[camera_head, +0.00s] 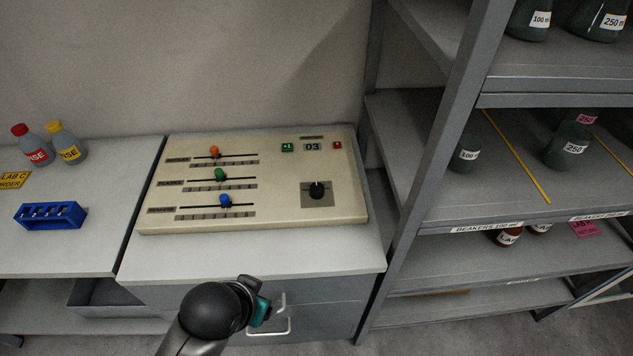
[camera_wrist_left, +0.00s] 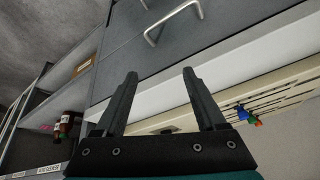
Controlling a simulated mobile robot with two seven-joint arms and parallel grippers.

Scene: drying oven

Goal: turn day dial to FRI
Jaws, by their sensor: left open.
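The only dial I see is a black round knob (camera_head: 317,189) on a dark square plate, at the right of a beige control panel (camera_head: 275,205) in the head view. Its day markings are too small to read. My left gripper (camera_head: 262,305) is in front of the cabinet, below and left of the dial and well apart from it. In the left wrist view its two fingers (camera_wrist_left: 160,74) are spread and empty. The panel (camera_wrist_left: 283,85) shows behind them at a slant, with the coloured slider knobs at right. My right gripper is not in view.
Drawer handles (camera_head: 270,330) stick out near my gripper. A shelf post (camera_head: 425,180) rises right of the panel. A blue rack (camera_head: 50,216) stands left.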

